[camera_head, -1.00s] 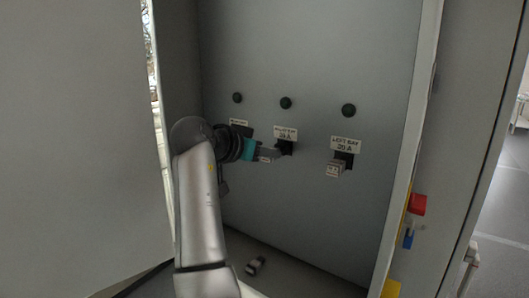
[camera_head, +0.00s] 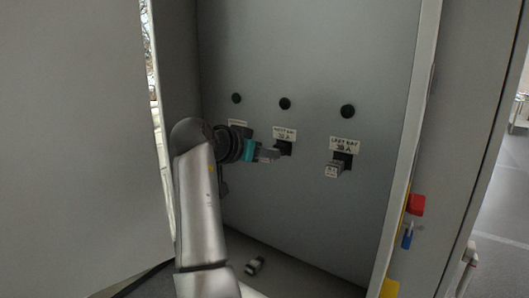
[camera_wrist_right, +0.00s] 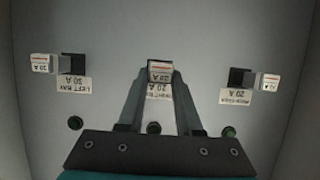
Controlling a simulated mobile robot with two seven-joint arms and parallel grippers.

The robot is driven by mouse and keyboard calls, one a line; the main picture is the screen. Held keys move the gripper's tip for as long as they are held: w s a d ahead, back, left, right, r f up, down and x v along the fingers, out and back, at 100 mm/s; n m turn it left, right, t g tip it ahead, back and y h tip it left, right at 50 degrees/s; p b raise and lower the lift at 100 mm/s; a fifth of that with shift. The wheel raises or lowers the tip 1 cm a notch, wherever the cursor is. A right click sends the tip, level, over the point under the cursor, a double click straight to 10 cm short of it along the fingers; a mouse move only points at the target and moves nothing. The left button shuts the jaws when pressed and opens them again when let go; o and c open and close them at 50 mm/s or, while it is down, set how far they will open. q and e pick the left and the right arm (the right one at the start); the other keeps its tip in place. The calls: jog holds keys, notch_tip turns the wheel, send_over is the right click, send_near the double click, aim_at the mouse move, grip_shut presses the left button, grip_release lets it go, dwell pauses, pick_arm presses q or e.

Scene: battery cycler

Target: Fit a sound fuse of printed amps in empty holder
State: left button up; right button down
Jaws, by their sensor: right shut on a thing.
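My right gripper (camera_head: 258,152) is shut on a fuse (camera_head: 269,155) at the middle holder (camera_head: 285,148) of the panel. In the right wrist view the fuse (camera_wrist_right: 160,71) sits between the two fingertips, with a red line and small print on its pale end. It reaches the holder's mouth; I cannot tell how deep it sits. The label above the middle holder (camera_head: 284,133) is only partly legible. The left bay holder (camera_head: 344,160) carries a fuse (camera_head: 334,170). The third holder (camera_wrist_right: 240,77) also carries a fuse (camera_wrist_right: 268,82); my gripper hides it in the head view.
A loose fuse (camera_head: 255,266) lies on the cabinet floor. Three round lamps (camera_head: 285,103) sit above the labels; the one over the third holder (camera_wrist_right: 229,131) looks greenish. Red (camera_head: 416,204) and blue (camera_head: 407,236) parts hang on the right cabinet edge. The cabinet door (camera_head: 75,150) stands at left.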

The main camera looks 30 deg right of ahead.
jog(key=shift+w+d, duration=0.25)
jog(key=shift+d, duration=0.35)
dwell(0.3)
jog(key=c, duration=0.5)
grip_release()
jog(key=shift+a, duration=0.1)
jog(key=b+v, duration=0.3)
jog(key=v, duration=1.2)
jog(key=shift+s+a, duration=0.1)
